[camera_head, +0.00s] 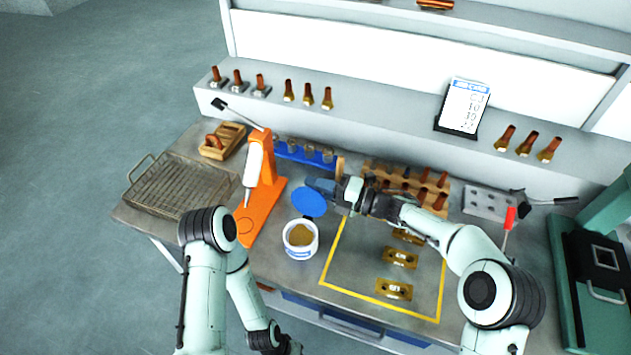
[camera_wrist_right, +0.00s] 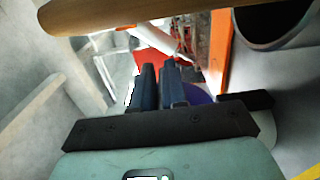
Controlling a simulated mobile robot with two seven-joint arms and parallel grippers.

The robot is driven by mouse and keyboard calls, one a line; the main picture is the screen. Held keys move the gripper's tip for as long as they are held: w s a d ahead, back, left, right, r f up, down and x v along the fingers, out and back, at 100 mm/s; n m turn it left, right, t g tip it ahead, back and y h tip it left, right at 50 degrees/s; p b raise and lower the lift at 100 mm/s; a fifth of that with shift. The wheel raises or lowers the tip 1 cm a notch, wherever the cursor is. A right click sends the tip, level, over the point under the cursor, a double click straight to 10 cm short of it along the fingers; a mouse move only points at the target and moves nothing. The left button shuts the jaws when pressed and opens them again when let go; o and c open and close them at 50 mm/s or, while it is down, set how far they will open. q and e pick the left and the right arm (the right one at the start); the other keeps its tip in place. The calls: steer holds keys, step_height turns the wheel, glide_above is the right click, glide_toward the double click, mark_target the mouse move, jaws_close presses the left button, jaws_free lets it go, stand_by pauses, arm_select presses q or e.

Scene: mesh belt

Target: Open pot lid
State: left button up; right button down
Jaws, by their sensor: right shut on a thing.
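The white pot (camera_head: 300,250) stands on the bench with brown contents showing in its open mouth. Its round blue lid (camera_head: 309,202) is tilted up at the pot's far side; whether it still touches the rim I cannot tell. My right gripper (camera_head: 322,187) is at the lid's upper edge, shut on it. In the right wrist view, the dark fingers (camera_wrist_right: 159,88) are close together, with a bluish-purple part of the lid (camera_wrist_right: 201,97) behind them. The exact contact is hidden. My left gripper (camera_head: 288,347) is low at the bottom edge, and its jaws are unclear.
An orange stand (camera_head: 262,205) is close left of the pot, with a wire basket (camera_head: 180,186) farther left. A yellow-outlined area (camera_head: 333,285) with several brass blocks (camera_head: 393,290) lies to the right. A wooden rack (camera_head: 440,200) and blue rack (camera_head: 290,155) stand behind.

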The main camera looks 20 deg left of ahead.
arm_select(q)
steer(key=shift+w+r, duration=0.15)
arm_select(e)
steer(key=shift+d+f+m, duration=0.1)
steer(key=shift+f+m, duration=0.2)
steer(key=shift+f, duration=0.2)
steer(key=c, duration=1.2)
jaws_free()
steer(key=shift+c, duration=0.2)
steer(key=shift+r, duration=0.2)
steer(key=shift+w+d, duration=0.1)
steer(key=shift+d, duration=0.05)
arm_select(q)
steer(key=s+f+b, duration=0.2)
steer(key=shift+f, duration=0.3)
arm_select(e)
steer(key=d, duration=1.3)
steer(key=shift+s, duration=0.3)
arm_select(q)
steer(key=shift+w, duration=0.1)
